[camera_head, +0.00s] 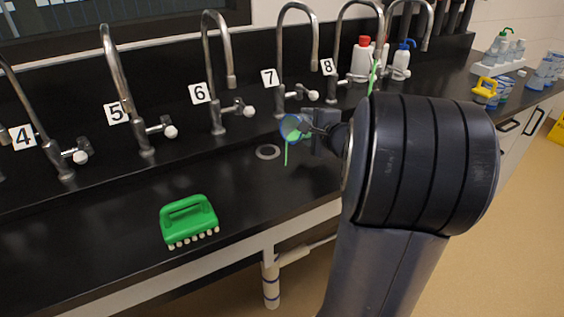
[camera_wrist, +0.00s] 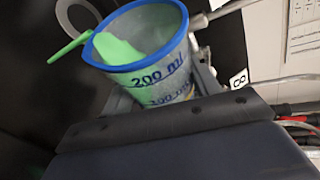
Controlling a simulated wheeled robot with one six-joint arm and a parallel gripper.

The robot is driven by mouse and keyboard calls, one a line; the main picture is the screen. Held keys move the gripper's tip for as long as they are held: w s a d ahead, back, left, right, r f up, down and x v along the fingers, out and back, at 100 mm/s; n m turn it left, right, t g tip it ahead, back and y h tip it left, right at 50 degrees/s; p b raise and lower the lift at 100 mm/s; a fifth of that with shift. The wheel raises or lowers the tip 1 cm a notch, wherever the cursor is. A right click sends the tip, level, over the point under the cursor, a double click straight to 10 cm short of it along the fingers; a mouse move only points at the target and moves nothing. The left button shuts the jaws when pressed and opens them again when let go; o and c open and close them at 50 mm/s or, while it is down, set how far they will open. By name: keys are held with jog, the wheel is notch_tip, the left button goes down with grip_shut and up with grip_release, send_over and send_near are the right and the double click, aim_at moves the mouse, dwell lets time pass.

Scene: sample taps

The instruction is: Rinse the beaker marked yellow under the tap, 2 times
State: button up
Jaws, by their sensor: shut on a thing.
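My gripper (camera_head: 312,133) is shut on a clear beaker (camera_head: 292,127) with a blue rim, in front of taps 7 and 8. The wrist view shows the beaker (camera_wrist: 150,62) close up, with "200 ml" print and a yellowish patch low on its side. It is tilted, with green liquid (camera_wrist: 118,48) inside. A green stream (camera_head: 286,154) runs down from its mouth, just right of the round drain (camera_head: 268,152) in the head view. Tap 7 (camera_head: 312,55) stands behind the beaker; no water shows from its spout. The gripper's fingers are partly hidden.
Taps 4, 5 (camera_head: 115,70) and 6 (camera_head: 217,60) stand along the left. A green brush (camera_head: 189,220) lies on the black counter (camera_head: 110,240). Bottles (camera_head: 362,58) stand behind my arm. More beakers and a yellow-handled thing (camera_head: 486,91) stand at the far right.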

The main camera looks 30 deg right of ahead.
jog(key=shift+s+a+f+n+h+b, duration=0.15)
jog(key=shift+a+f+n+h+b, duration=0.25)
jog(key=shift+b, duration=1.75)
jog(key=shift+s+a+r+n+t+b, duration=0.1)
jog(key=shift+a+r+n+t+b, duration=0.3)
jog(key=shift+b, duration=1.1)
jog(key=shift+s+a+r+n+t+b, duration=0.1)
jog(key=shift+r+n+t+b, duration=0.35)
jog(key=shift+b, duration=1.05)
jog(key=shift+w+d+r+g+p, duration=0.15)
jog(key=shift+r+g+p, duration=0.15)
jog(key=shift+p, duration=0.55)
jog(key=shift+d+m+p, duration=0.1)
jog(key=shift+m+p, duration=0.15)
jog(key=shift+p, duration=0.8)
jog(key=f+m+g+p, duration=0.1)
jog(key=p, duration=0.3)
jog(key=shift+w+d, duration=0.1)
jog(key=shift+d, duration=0.25)
jog(key=shift+f, duration=0.35)
jog(key=shift+d+r+m+p, duration=0.15)
jog(key=shift+m+p, duration=0.15)
jog(key=shift+p, duration=0.15)
